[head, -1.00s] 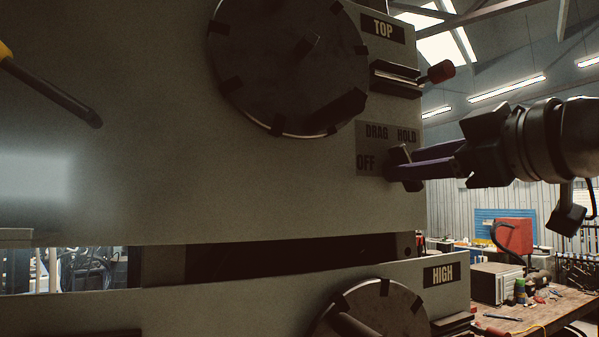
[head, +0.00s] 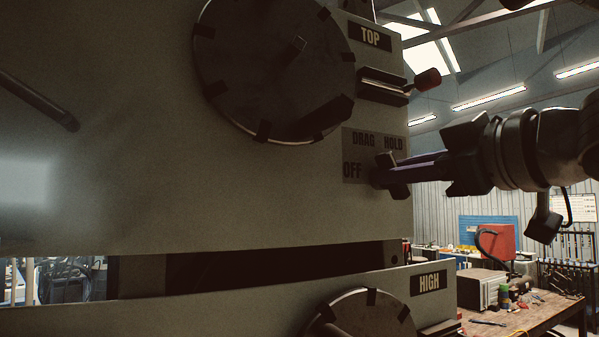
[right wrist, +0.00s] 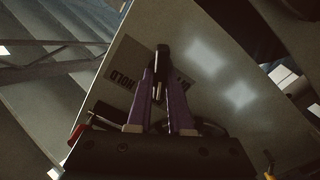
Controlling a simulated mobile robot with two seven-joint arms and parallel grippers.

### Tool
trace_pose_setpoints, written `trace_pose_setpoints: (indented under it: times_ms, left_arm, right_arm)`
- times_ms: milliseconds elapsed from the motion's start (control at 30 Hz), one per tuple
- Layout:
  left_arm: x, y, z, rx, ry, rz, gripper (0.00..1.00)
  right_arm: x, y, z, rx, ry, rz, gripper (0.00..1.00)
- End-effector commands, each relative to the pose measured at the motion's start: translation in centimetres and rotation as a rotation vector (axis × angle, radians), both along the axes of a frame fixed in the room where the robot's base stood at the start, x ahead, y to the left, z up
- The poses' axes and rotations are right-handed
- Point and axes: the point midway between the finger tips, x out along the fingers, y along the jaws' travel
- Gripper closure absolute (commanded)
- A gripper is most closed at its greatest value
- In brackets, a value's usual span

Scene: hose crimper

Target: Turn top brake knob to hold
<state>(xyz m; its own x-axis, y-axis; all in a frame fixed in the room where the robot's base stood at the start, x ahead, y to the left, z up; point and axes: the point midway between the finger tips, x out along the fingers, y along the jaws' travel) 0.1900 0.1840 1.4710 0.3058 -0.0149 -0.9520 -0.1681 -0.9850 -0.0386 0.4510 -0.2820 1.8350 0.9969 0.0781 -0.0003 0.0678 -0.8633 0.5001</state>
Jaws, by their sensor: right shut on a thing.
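In the right wrist view the knob (right wrist: 161,62) shows at the tips of the two fingers, and HOLD is readable on the plate (right wrist: 122,78). Which label the knob points to cannot be told. My left gripper is not in view.
A large dark disc (head: 272,65) is above left of the knob. A red-tipped lever (head: 427,79) sticks out above the gripper, near the TOP label (head: 370,37). A lower panel marked HIGH (head: 429,282) has another disc (head: 358,315). A cluttered workbench (head: 525,318) stands at right.

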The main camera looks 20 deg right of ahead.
Motion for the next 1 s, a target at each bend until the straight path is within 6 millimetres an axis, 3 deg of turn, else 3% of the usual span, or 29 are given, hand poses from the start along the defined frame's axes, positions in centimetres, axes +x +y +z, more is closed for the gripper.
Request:
trace_pose_setpoints:
  times_ms: [533,1000]
  left_arm:
    - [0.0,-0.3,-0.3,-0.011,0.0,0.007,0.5]
    - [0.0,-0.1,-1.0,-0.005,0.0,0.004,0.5]
  right_arm:
    - [0.0,-0.1,-0.1,0.075,0.006,-0.001,1.0]
    - [0.1,-0.3,0.0,0.467,0.037,0.0,1.0]
